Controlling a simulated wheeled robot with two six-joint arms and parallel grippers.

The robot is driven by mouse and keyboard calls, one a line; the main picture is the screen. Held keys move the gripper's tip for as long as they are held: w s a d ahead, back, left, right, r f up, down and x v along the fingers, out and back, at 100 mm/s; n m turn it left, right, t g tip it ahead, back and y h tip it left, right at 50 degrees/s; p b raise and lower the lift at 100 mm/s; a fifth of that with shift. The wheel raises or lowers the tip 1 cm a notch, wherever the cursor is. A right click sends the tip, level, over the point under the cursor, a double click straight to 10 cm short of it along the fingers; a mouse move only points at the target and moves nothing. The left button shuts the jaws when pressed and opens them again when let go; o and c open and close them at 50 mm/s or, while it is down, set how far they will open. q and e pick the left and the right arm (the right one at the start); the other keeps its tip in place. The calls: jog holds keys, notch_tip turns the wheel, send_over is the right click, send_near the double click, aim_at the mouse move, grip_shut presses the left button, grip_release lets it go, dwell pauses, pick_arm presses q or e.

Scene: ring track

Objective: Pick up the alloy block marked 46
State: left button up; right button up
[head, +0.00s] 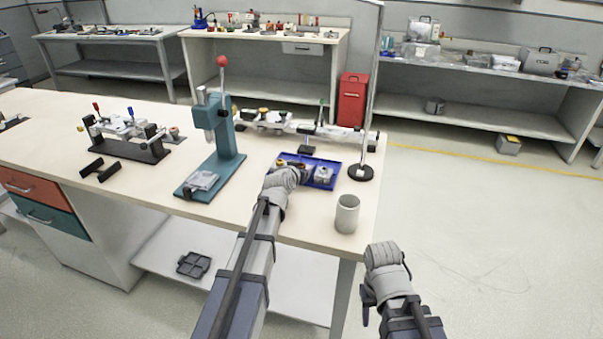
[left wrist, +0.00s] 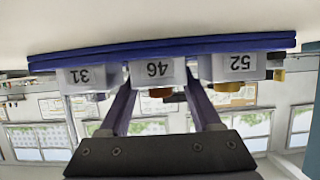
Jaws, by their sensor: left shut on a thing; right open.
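The alloy block marked 46 (left wrist: 157,71) shows in the left wrist view, which is upside down. It is the middle one of three numbered blocks along the blue tray (left wrist: 90,55). My left gripper (left wrist: 159,92) is shut on it, one finger at each side. The block still appears against the tray; I see no clear gap. In the head view my left gripper (head: 285,176) covers part of the tray (head: 322,185) and hides block 46. My right gripper (head: 367,302) is open and empty, off the front of the bench.
Block 31 (left wrist: 87,76) and block 52 (left wrist: 232,66) flank block 46 closely. A grey cup (head: 347,214) stands at the bench's front right. A teal press (head: 226,150) is left of the tray, and a post on a round base (head: 361,173) is right of it.

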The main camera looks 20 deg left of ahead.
pick_arm(q)
grip_shut()
jog(key=shift+r, duration=0.15)
notch_tip(320, 180, up, 10)
jog(key=p, duration=1)
